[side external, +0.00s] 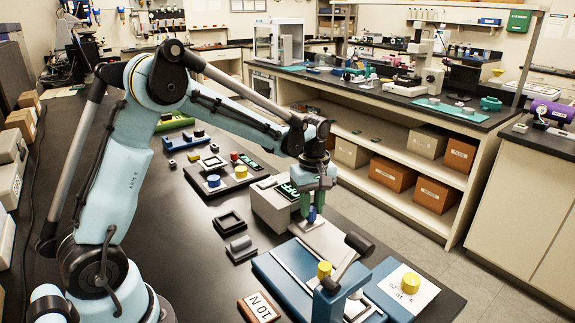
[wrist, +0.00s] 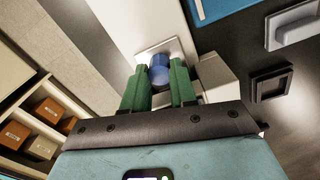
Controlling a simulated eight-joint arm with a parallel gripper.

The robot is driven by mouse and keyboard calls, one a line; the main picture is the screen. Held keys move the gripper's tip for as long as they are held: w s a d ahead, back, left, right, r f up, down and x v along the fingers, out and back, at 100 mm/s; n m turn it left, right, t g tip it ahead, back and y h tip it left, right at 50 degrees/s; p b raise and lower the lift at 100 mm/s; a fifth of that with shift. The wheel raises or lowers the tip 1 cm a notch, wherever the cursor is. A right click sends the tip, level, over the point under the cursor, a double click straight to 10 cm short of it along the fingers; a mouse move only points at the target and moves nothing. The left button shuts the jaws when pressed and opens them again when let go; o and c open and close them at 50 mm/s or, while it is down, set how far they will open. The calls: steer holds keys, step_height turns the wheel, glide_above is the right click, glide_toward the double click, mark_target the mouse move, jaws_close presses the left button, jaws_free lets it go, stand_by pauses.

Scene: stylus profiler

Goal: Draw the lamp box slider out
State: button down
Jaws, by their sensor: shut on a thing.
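The lamp box (side external: 268,211) is a light grey block on the dark bench, with a lit green sign reading OFF (side external: 288,191) on top. Beside it, my gripper (side external: 312,214) points down with its green fingers shut on a blue knob. In the wrist view the blue knob (wrist: 159,68) sits between both fingertips of my gripper (wrist: 159,75), over a small pale plate (wrist: 148,48). The knob appears to be the slider's handle; how far the slider stands out of the box is hard to tell.
A blue-framed fixture (side external: 275,277) with a yellow knob and dark lever stands close in front. A blue block with a white top (side external: 398,291) is at its right. A black square frame (side external: 229,223) and grey block (side external: 240,248) lie left of the lamp box.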

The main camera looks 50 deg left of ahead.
steer(key=d, duration=1.2)
steer(key=c, duration=1.2)
jaws_free()
steer(key=shift+a, duration=0.1)
steer(key=shift+r, duration=0.1)
steer(key=shift+r, duration=0.25)
step_height(320, 180, up, 12)
steer(key=shift+f, duration=0.25)
